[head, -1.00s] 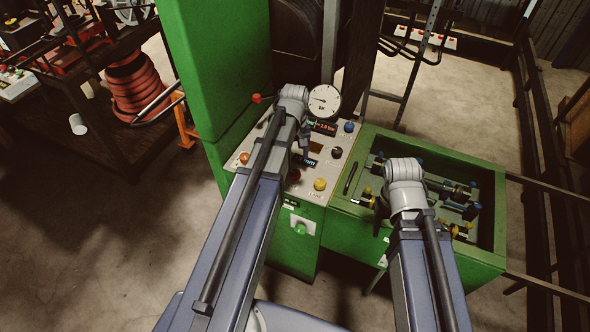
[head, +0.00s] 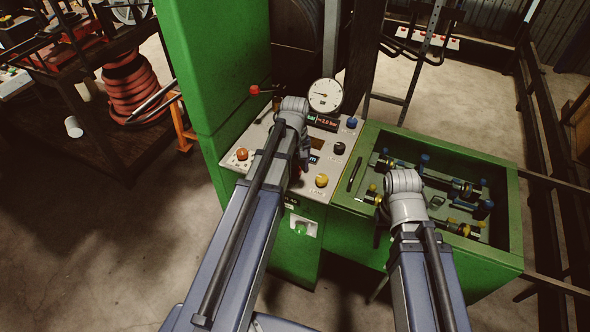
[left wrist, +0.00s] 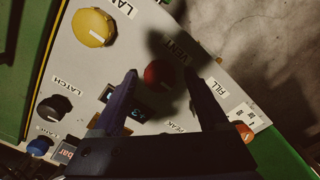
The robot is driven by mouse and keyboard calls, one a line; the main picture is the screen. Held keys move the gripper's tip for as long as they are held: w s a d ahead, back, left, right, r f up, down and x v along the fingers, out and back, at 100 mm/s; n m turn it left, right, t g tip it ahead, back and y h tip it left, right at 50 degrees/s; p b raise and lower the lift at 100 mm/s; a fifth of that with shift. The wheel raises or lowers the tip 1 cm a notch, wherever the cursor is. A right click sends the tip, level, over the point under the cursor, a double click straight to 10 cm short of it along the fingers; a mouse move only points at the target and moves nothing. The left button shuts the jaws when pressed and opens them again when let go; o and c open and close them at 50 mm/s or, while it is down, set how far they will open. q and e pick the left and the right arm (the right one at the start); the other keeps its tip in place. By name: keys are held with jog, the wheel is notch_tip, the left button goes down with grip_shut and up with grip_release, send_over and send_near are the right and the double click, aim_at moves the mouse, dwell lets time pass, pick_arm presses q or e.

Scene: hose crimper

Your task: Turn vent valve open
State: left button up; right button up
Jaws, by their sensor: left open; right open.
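The vent valve is a round red knob (left wrist: 158,74) on the sloped grey panel, beside the printed word VENT in the left wrist view. A short pale mark shows on its face. My left gripper (left wrist: 161,78) is open, its two dark fingers pointing at the knob, one to each side of it in the picture. I cannot tell whether they touch it. In the head view my left gripper (head: 304,162) hangs over the panel and mostly covers the knob. My right gripper (head: 379,216) is mostly hidden behind its own wrist, by the green tray's near left corner.
The panel also carries a yellow knob (left wrist: 93,27), a black LATCH knob (left wrist: 54,108), a blue knob (left wrist: 40,146) and an orange FILL knob (left wrist: 244,132). A gauge (head: 325,95) stands behind. The green tray (head: 500,258) holds several fittings.

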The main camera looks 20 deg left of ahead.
pick_arm(q)
jog(key=shift+c, duration=0.3)
grip_shut()
dwell(0.3)
